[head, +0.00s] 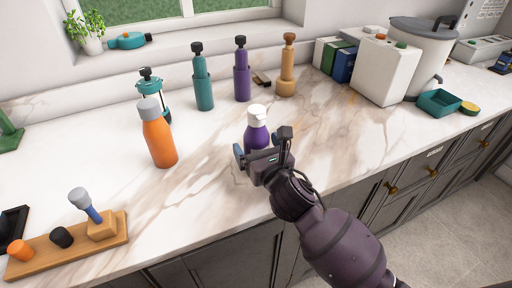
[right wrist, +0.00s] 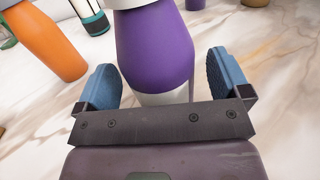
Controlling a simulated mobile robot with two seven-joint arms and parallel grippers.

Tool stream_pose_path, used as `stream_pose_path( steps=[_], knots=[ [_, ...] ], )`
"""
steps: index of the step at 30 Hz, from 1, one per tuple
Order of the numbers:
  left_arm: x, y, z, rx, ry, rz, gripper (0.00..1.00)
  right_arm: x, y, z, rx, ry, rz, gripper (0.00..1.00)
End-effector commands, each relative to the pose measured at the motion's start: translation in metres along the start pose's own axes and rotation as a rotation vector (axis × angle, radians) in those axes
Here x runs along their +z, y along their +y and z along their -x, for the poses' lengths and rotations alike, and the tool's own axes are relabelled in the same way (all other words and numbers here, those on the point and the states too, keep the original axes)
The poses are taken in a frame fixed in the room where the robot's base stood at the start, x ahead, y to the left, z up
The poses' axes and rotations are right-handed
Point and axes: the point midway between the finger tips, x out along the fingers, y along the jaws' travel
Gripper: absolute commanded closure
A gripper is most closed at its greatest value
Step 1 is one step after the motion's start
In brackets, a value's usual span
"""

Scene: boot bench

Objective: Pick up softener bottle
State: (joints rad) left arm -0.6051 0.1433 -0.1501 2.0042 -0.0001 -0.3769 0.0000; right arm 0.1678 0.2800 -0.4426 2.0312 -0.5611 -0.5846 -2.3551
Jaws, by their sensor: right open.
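The softener bottle (head: 256,133), purple with a white cap, stands upright on the marble counter near its front middle. It also shows large in the right wrist view (right wrist: 155,50), with a white band near its base. My right gripper (head: 262,150) is at the bottle, on its near side. Its two blue fingers (right wrist: 165,82) are open, one on each side of the bottle's lower part, with gaps visible to both. My left gripper is not in view.
An orange bottle (head: 159,138) stands to the left. Teal (head: 203,88) and purple (head: 242,80) dispensers and a wooden one (head: 287,72) stand behind. A wooden board (head: 65,250) lies front left. A white box (head: 384,70) stands to the right. Counter right of the bottle is clear.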

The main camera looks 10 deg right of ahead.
Motion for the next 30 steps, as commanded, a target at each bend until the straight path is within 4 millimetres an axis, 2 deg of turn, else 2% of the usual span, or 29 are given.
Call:
stream_pose_path(
  steps=[4, 11, 24, 30],
  knots=[
    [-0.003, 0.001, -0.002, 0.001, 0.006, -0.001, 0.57, -0.001, 0.001, -0.01, 0.001, 0.001, -0.001, 0.05],
    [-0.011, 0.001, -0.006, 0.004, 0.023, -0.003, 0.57, 0.0, 0.0, -0.011, 0.001, 0.001, -0.001, 0.05],
    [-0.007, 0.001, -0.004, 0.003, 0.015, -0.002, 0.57, 0.0, 0.0, -0.01, 0.0, 0.001, -0.001, 0.73],
    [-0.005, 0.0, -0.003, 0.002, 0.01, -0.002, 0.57, 0.001, 0.0, -0.01, 0.001, -0.002, -0.001, 0.73]
  ],
)
